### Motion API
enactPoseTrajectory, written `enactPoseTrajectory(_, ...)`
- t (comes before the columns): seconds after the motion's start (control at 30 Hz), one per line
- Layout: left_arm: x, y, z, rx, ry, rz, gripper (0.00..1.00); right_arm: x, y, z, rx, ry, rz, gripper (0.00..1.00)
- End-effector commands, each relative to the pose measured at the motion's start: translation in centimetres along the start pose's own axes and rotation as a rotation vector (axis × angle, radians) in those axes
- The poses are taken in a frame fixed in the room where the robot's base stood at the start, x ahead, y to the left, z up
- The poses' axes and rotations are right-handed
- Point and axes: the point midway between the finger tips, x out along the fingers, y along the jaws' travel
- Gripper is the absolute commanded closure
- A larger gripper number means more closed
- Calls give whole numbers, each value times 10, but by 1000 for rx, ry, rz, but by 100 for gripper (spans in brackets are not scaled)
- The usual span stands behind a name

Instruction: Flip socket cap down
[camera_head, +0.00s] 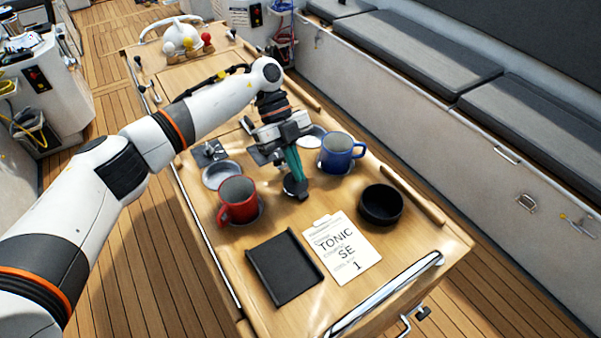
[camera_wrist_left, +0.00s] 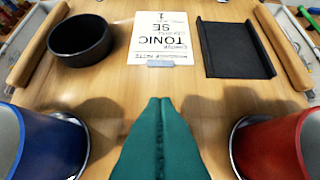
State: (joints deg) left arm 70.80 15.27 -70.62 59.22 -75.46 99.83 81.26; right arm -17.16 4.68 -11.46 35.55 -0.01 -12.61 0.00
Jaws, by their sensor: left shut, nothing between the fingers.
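My left gripper (camera_head: 296,178) has teal fingers pressed together with nothing between them. It points down over the table between the red mug and the blue mug. The closed fingers also show in the wrist view (camera_wrist_left: 160,102). A small dark piece (camera_head: 295,188) shows right at the fingertips; I cannot tell if it is the socket cap or if they touch. A small grey metal fitting (camera_head: 209,152) sits left of the gripper on the table, too small to read as a socket or cap. My right gripper is not in view.
On the wooden table (camera_head: 440,236) are the red mug (camera_head: 237,200), blue mug (camera_head: 340,152), black bowl (camera_head: 380,205), black tray (camera_head: 284,267) and a "TONIC SE 1" note (camera_head: 342,247). A silver rail (camera_head: 385,297) lines the near edge; cushioned benches (camera_head: 410,55) stand right.

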Motion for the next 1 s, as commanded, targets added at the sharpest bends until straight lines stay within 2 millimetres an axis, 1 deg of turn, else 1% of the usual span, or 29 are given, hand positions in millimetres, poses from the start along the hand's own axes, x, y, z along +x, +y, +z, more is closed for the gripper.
enactPoseTrajectory(0.03,0,0,-3,1,1,0,100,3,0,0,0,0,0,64)
enactPoseTrajectory(0.27,-1,0,-1,2,0,0,100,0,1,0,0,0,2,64)
enactPoseTrajectory(0.67,-13,0,9,1,-1,0,100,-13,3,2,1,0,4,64)
enactPoseTrajectory(1.0,-14,0,9,1,0,0,100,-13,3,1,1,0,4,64)
